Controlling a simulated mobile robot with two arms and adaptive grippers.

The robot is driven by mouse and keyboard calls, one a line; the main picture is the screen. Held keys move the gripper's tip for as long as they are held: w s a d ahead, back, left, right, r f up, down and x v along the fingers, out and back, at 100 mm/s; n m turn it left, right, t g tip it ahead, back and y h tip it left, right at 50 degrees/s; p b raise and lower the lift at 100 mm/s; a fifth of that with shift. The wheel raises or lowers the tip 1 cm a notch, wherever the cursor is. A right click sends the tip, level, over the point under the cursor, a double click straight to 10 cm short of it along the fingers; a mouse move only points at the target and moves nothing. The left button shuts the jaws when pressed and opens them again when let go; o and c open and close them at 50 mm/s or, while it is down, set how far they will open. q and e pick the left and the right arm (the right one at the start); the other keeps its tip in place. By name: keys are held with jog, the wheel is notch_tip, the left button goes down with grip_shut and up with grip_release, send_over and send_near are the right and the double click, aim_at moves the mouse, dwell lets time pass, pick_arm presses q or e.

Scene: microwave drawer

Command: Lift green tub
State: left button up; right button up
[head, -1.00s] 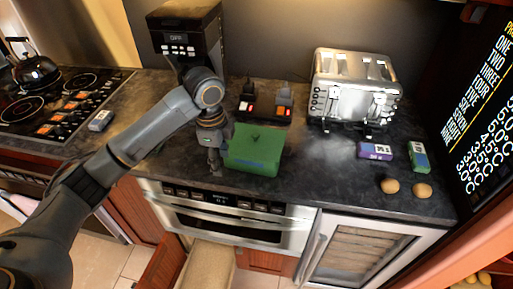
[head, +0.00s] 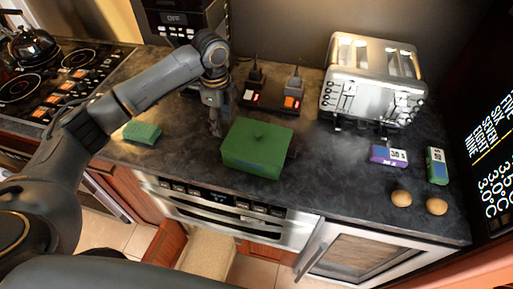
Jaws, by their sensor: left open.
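The green tub (head: 257,149), a box with a lid and small knob on top, sits on the dark counter left of the toaster. My left gripper (head: 215,130) points down at the tub's back left corner, beside it. It is open and holds nothing; the gap between its fingers is small in this view. I cannot tell whether a finger touches the tub. My right gripper is not in view.
A small green block (head: 142,132) lies on the counter (head: 330,175) to the left. Behind stand a coffee machine (head: 182,20), power adapters (head: 272,98) and a toaster (head: 373,82). Small boxes (head: 389,156) and two brown round items (head: 401,198) lie right. Counter right of the tub is clear.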

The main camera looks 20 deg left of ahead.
aim_at(224, 133)
pick_arm(q)
jog(key=shift+w+f, duration=0.1)
jog(key=shift+f, duration=0.35)
notch_tip(224, 133, down, 2)
jog(key=shift+d+f+p, duration=0.15)
jog(key=shift+p, duration=0.75)
jog(key=shift+s+f, duration=0.2)
jog(key=shift+f, duration=1.4)
jog(key=shift+c, duration=0.4)
jog(key=shift+r, duration=0.1)
grip_shut()
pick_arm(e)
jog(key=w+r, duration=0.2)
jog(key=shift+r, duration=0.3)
